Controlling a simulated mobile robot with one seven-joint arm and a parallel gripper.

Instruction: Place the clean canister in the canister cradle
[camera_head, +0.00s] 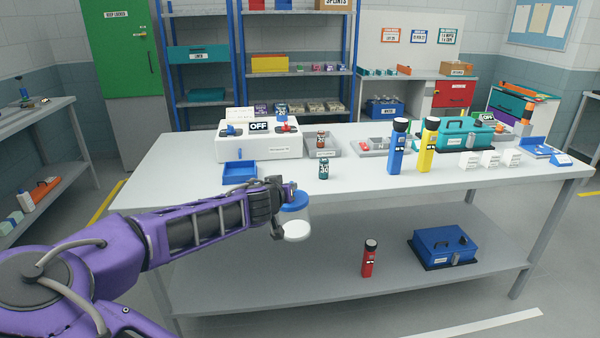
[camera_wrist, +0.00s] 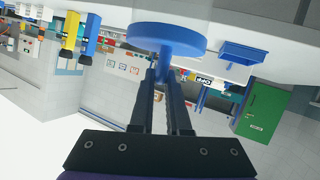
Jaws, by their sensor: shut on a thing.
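In the wrist view my gripper's fingers (camera_wrist: 164,78) close on a narrow blue stem under the wide blue disc (camera_wrist: 167,38). The canister appears held in the air near the table's front edge, roughly upright. Any label on it is not visible. A blue open-topped tray (camera_head: 240,179) is on the table, left of and beyond my gripper. I cannot tell which object is the canister cradle.
The white table (camera_head: 370,186) bears a white box marked OFF (camera_head: 258,145), two small bottles (camera_head: 324,169), blue (camera_head: 397,150) and yellow (camera_head: 428,150) flashlights and a teal case (camera_head: 465,135). The lower shelf holds a red flashlight (camera_head: 369,262) and a blue case (camera_head: 444,248).

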